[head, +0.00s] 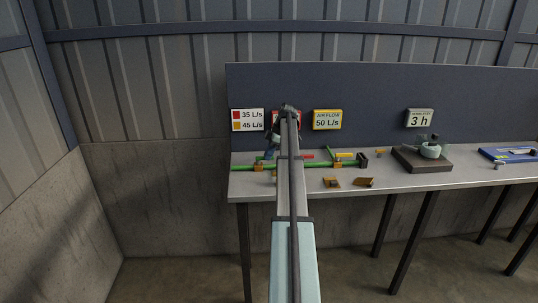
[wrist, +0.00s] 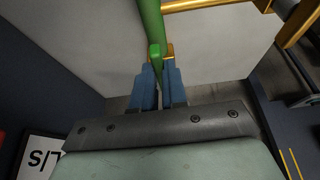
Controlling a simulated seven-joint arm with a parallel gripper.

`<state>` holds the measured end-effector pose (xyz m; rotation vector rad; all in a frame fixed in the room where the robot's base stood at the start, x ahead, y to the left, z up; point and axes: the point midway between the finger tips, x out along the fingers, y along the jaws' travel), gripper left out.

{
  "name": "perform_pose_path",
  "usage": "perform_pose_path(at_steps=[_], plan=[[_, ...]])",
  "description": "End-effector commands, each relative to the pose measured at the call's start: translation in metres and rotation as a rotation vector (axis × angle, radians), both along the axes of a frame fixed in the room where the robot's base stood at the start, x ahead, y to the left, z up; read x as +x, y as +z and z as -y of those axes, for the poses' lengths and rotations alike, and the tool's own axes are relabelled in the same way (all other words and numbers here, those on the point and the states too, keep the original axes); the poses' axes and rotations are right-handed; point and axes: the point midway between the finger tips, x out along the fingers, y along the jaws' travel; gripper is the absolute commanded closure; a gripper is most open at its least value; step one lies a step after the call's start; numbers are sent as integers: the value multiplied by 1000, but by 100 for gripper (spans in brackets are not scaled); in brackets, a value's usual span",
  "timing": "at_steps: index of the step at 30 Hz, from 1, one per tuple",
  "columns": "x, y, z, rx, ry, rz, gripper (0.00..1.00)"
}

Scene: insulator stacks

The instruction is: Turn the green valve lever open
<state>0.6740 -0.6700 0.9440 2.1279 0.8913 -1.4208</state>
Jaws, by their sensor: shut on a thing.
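A green pipe (head: 243,168) runs along the left part of the table, with brass fittings on it. My arm hides part of this pipework in the head view. In the wrist view the green pipe (wrist: 151,18) comes down from the top edge toward my fingers. The green valve lever (wrist: 156,62) sits between my blue fingertips, beside a small brass part (wrist: 169,50). My gripper (wrist: 161,72) is shut on the lever. In the head view my gripper (head: 271,148) is over the pipework, mostly hidden behind my arm. The lever's exact angle to the pipe is hard to tell.
A brass pipe (wrist: 205,4) runs near the top of the wrist view. Loose brass parts (head: 331,182) lie near the table's (head: 255,187) front edge. A dark board with a grey pot (head: 430,150) stands to the right. A dark panel with signs (head: 327,119) closes the back.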

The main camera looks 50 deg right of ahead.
Motion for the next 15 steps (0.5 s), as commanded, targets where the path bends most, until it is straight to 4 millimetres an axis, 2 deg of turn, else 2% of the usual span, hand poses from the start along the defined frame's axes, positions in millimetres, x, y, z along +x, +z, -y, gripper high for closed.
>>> perform_pose_path(at_steps=[12,13,15], plan=[[0,0,1,-2,10,-1,100],[0,0,1,-2,10,-1,87],[0,0,0,-2,9,-1,80]])
